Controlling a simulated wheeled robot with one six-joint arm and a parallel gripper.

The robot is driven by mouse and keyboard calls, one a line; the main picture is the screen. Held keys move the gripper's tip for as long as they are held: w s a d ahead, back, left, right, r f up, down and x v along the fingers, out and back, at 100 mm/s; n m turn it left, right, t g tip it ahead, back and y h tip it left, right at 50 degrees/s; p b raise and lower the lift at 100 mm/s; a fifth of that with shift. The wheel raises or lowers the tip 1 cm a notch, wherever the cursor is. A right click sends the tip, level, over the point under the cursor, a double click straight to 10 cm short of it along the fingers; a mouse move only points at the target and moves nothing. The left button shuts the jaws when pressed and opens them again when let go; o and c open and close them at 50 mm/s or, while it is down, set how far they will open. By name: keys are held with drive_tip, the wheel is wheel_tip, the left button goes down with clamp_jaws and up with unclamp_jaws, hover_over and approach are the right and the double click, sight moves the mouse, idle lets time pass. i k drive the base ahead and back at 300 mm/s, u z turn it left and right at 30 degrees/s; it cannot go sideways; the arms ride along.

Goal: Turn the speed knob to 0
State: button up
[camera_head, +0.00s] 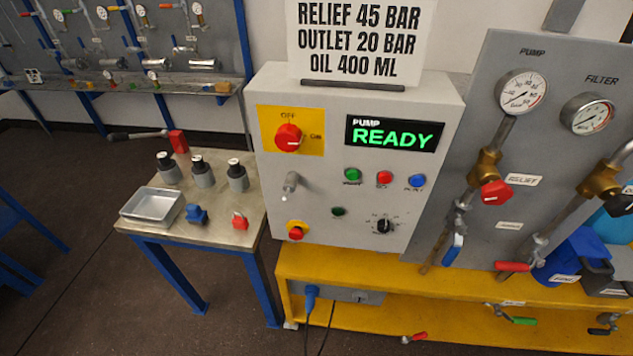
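A small black knob (383,226) with a ring of scale marks sits at the lower right of the grey control box (330,260). It appears to be the speed knob. A light pointer mark shows on it, but the scale numbers are too small to read, so I cannot tell its setting. My gripper is not in view. Nothing covers the knob.
The box's display (394,134) reads PUMP READY. Around the knob are green (352,174), red (384,178) and blue (416,182) buttons, a dark green button (338,211), a grey lever (291,184) and a red rotary switch (288,138). A yellow bench (330,266) stands below.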

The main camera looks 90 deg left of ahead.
sight(382, 224)
drive_tip(key=u, duration=2.9)
